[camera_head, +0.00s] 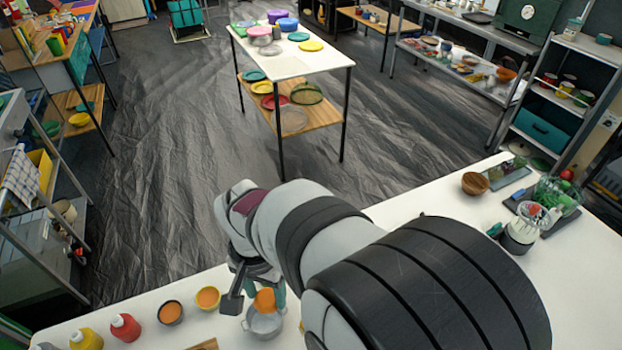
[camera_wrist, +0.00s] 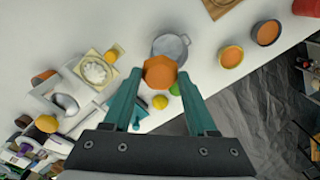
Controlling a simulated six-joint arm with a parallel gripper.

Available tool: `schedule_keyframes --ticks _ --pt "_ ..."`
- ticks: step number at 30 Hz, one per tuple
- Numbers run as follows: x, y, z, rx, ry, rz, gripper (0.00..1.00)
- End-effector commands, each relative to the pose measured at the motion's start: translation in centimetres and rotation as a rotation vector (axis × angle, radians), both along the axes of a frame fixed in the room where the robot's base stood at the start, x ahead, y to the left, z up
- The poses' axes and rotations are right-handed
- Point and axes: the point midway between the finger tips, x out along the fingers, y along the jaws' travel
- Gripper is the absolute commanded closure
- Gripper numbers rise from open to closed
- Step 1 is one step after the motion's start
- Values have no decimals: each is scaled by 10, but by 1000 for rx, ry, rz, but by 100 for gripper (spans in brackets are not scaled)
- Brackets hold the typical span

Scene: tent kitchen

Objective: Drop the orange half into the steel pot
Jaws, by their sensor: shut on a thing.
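My gripper (camera_wrist: 160,76) is shut on the orange half (camera_wrist: 160,71), which sits between its two teal fingertips. The orange half also shows in the head view (camera_head: 265,300), partly behind a finger. The steel pot (camera_head: 264,325) stands on the white counter below it. In the wrist view the pot (camera_wrist: 171,45) shows just beyond the orange half, which covers part of its near side. In the head view the orange half overlaps the pot's back rim. I cannot tell its exact height above the pot.
A yellow bowl (camera_head: 208,298) and a dark bowl (camera_head: 170,313), both with orange contents, stand left of the pot. In the wrist view several small items lie on the pot's other side.

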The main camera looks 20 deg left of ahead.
Motion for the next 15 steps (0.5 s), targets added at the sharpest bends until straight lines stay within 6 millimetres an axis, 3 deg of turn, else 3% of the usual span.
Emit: schedule_keyframes --ticks 6,15 --pt "0 -1 -27 -1 1 0 79" --pt "1 -1 -33 0 -1 0 79"
